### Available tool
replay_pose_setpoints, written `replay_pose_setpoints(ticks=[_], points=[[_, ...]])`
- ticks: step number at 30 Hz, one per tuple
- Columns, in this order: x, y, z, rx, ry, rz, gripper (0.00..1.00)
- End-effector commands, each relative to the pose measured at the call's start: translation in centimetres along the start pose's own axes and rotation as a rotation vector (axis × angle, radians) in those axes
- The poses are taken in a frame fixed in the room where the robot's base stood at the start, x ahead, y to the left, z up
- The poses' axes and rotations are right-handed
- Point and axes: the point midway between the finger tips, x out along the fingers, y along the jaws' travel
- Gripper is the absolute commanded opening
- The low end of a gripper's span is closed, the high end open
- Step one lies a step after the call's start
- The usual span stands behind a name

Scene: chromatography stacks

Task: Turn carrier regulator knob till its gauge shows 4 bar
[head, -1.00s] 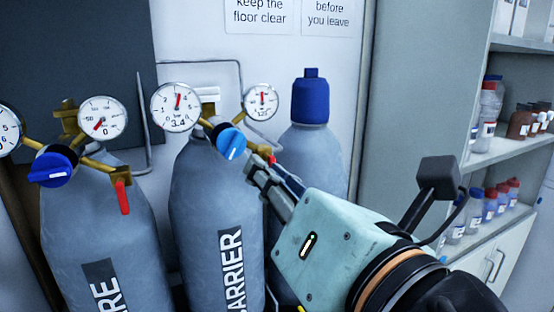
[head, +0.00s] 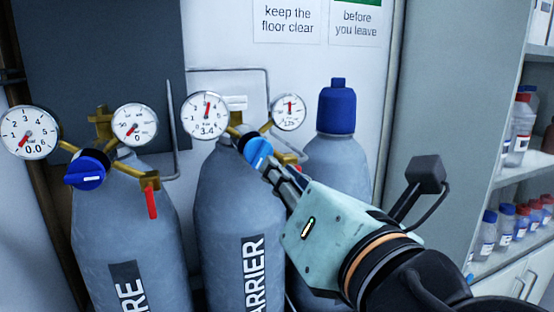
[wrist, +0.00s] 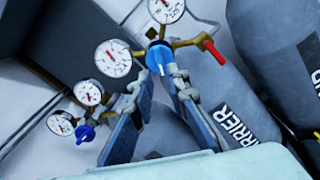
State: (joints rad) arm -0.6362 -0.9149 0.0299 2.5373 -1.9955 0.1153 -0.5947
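The carrier cylinder (head: 225,210) stands upright with a brass regulator on top. Its outlet gauge (head: 205,114) reads 3.4. The carrier regulator knob (head: 258,152) is blue with a white mark and also shows in the wrist view (wrist: 160,54). My gripper (head: 274,172) reaches in from the right, at the knob's lower right.
A neighbouring cylinder (head: 130,230) on the left has its own blue knob (head: 87,169), a 0.0 gauge (head: 29,132) and a red lever (head: 151,202). A blue-capped cylinder (head: 336,155) stands behind my gripper. Shelves with bottles (head: 522,125) are at the right.

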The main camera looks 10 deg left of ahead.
Motion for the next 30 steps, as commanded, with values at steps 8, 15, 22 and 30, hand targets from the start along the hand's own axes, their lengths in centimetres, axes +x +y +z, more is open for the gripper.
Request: replay_pose_setpoints(ticks=[8, 15, 22, 30], points=[[3.0, 0.0, -0.3, -0.001, 0.004, 0.002, 0.15], [5.5, 0.1, -0.2, -0.002, 0.002, 0.002, 0.15], [6.6, 0.1, -0.1, -0.002, -0.001, 0.001, 0.15], [6.7, 0.1, 0.0, -0.002, -0.002, 0.001, 0.15]])
